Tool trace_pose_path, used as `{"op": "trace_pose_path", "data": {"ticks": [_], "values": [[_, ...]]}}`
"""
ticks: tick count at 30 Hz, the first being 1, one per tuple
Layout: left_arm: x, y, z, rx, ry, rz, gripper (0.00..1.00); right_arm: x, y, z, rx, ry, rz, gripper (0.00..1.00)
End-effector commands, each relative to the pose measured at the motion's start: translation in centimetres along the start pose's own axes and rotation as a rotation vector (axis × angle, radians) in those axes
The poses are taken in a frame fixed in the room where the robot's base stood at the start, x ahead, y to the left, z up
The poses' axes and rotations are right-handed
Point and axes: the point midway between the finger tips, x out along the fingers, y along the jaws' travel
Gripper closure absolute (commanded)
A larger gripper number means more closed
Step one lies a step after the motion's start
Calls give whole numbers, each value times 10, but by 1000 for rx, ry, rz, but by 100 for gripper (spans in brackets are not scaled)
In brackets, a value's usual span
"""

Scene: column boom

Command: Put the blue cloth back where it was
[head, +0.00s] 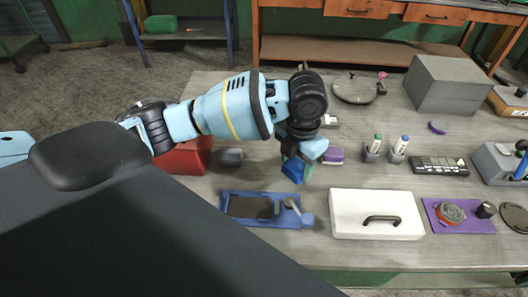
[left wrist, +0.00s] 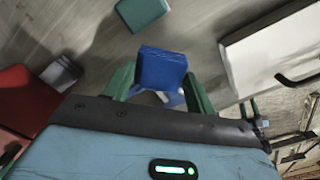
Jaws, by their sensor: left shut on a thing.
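The blue cloth (head: 293,169) looks like a folded block and hangs at my left gripper (head: 299,165), above the table. In the left wrist view the cloth (left wrist: 161,67) sits between the green fingers of my left gripper (left wrist: 160,82), which is shut on it. A blue tray (head: 232,215) with a dark recess lies on the table just in front of the gripper and to the left. My right gripper is in neither view.
A white lidded box (head: 350,209) with a black handle stands right of the blue tray. A red box (head: 186,158) stands left. A purple block (head: 333,155), pen holders (head: 371,154) and a black keypad (head: 440,166) lie behind. A green block (left wrist: 141,12) shows in the wrist view.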

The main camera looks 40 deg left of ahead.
Motion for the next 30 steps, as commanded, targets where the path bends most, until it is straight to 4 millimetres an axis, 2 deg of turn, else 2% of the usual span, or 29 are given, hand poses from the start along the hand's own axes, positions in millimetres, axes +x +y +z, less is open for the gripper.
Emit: {"op": "trace_pose_path", "data": {"ticks": [1,6,12,22,26,30], "values": [[0,14,-1,-5,-1,2,66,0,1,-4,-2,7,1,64],[3,52,-5,-5,-1,3,66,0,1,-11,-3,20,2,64],[7,84,-8,-2,0,1,66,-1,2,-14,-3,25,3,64],[9,94,-8,0,0,0,66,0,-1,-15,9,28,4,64],[10,107,-10,-4,0,1,66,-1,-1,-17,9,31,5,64],[34,104,-10,1,1,-1,66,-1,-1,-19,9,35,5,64]]}}
